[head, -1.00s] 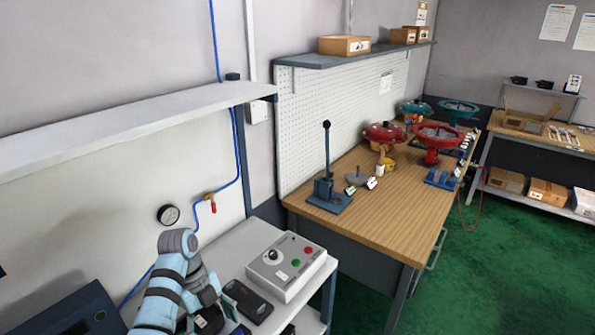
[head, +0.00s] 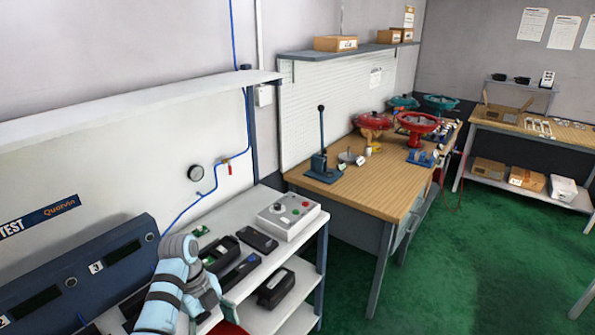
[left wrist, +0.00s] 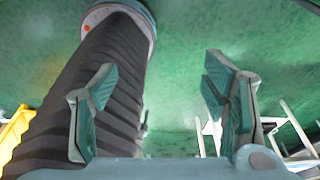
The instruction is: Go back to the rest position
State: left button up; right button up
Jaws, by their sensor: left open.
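My left arm (head: 175,285), light blue with dark bands, is folded at the lower left of the head view, in front of the test bench. In the left wrist view my left gripper (left wrist: 163,105) has its two padded fingers wide apart, with nothing between them. Green floor shows past the fingers. The left fingertips cannot be made out in the head view. My right gripper is in neither view.
The test bench (head: 240,212) holds a control box (head: 288,215), dark devices and a blue display panel (head: 85,270). A wooden workbench (head: 375,195) carries a lever press (head: 322,160) and red and teal valve actuators. Green floor (head: 470,250) is clear at right.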

pick_arm(q)
jog(key=s+a+f+n+y+b, duration=0.1)
jog(key=s+f+n, duration=0.3)
jog(key=f, duration=0.5)
jog(key=s+a+f+n+t+b, duration=0.15)
jog(key=s+f+n, duration=0.25)
jog(key=f, duration=0.5)
jog(key=s+a+f+n+y, duration=0.1)
jog(key=s+f+n, duration=0.3)
jog(key=f, duration=0.6)
jog(key=s+a+f+n+b, duration=0.1)
jog(key=s+f+n, duration=0.3)
jog(key=s, duration=0.5)
jog(key=s+a+f+n+t+b, duration=0.1)
jog(key=s+f+n, duration=0.3)
jog(key=s, duration=0.6)
jog(key=s+a+f+n+y+b, duration=0.1)
jog(key=s+f+n, duration=0.3)
jog(key=s, duration=0.6)
notch_tip(320, 180, down, 3)
jog(key=shift+a+r, duration=0.2)
jog(key=shift+a, duration=0.65)
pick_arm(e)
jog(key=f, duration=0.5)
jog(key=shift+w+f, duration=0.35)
